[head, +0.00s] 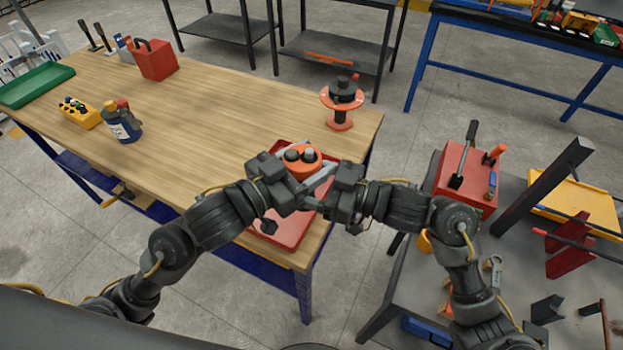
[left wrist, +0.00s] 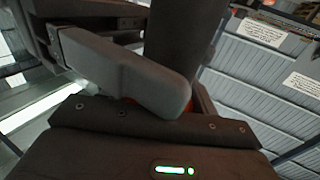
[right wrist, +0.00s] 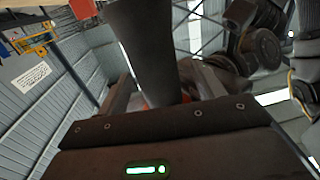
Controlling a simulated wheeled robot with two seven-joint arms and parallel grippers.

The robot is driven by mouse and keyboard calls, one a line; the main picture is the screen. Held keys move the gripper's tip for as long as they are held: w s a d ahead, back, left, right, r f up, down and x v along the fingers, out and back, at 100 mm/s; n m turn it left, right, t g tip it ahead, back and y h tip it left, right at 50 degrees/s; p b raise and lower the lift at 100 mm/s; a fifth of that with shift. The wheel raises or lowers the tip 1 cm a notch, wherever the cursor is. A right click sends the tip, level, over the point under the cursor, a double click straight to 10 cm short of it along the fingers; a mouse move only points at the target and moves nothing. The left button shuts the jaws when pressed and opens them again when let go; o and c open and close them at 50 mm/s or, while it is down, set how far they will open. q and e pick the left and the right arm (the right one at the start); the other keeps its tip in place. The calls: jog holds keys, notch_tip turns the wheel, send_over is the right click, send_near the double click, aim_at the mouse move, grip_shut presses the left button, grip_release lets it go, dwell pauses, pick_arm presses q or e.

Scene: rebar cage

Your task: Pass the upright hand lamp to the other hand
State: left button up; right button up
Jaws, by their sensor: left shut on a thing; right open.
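The hand lamp shows in the head view as an orange head (head: 304,168) with dark round parts, upright between my two grippers above the table's right end. Its dark cylindrical body fills the middle of the left wrist view (left wrist: 188,45) and the right wrist view (right wrist: 147,50). My left gripper (head: 299,187) is shut on the lamp. My right gripper (head: 322,188) is open, close against it from the right, with the body between its fingers. A grey finger crosses in front of the body in the left wrist view. The lamp's lower part is hidden.
A red tray (head: 288,238) lies below on the wooden table (head: 200,120). An orange reel (head: 341,122) stands behind the grippers. A red toolbox (head: 465,185) is on the grey bench at right. The table's middle is clear.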

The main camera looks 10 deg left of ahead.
jog(key=c, duration=1.1)
pick_arm(q)
jog(key=o, duration=1.2)
pick_arm(e)
jog(key=shift+c, duration=0.8)
pick_arm(q)
jog(key=shift+o, duration=0.3)
jog(key=shift+s+d, duration=0.1)
jog(key=shift+s+d, duration=0.1)
